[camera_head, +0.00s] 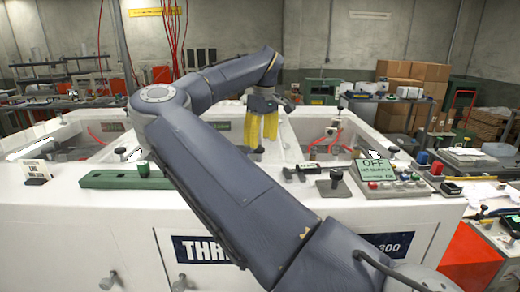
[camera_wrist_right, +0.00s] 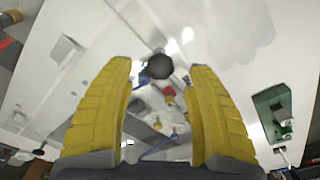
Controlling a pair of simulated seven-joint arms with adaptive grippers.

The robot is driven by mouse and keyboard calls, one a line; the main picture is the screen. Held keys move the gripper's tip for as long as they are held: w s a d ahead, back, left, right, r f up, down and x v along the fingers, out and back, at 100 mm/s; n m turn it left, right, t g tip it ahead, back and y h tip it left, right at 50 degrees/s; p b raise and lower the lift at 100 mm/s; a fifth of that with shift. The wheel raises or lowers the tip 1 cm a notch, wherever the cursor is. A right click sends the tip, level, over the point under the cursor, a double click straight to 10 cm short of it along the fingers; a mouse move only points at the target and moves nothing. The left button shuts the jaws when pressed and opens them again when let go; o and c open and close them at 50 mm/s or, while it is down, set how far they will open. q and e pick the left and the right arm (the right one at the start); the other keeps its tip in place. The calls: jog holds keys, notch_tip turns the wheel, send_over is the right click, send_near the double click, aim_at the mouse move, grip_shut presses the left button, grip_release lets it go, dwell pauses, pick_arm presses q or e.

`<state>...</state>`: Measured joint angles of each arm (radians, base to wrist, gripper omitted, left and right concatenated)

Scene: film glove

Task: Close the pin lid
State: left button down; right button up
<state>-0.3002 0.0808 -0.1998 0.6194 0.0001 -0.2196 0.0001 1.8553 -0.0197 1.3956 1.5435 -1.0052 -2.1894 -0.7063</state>
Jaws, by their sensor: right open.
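My right gripper (camera_head: 262,140) has two yellow ribbed fingers, apart and empty, pointing down over the middle of the white machine (camera_head: 90,225). In the right wrist view the fingers of the right gripper (camera_wrist_right: 160,75) frame a dark round knob (camera_wrist_right: 160,66) that lies between and beyond their tips. White surfaces surround the knob, and red and blue parts show below it. I cannot tell for certain which piece is the pin lid or whether the knob belongs to it. I see no contact between fingers and knob. My left gripper is not in view.
The machine top has open bays on the left and right. On its front ledge are a green bar (camera_head: 125,180), a dark lever (camera_head: 335,180) and a control panel with an OFF screen (camera_head: 378,170). A small sign (camera_head: 37,170) stands at left. My right arm hides the middle.

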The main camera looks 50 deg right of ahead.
notch_tip(320, 180, up, 8)
jog(key=shift+s+f, duration=0.15)
jog(key=shift+s, duration=0.2)
jog(key=shift+d, duration=0.15)
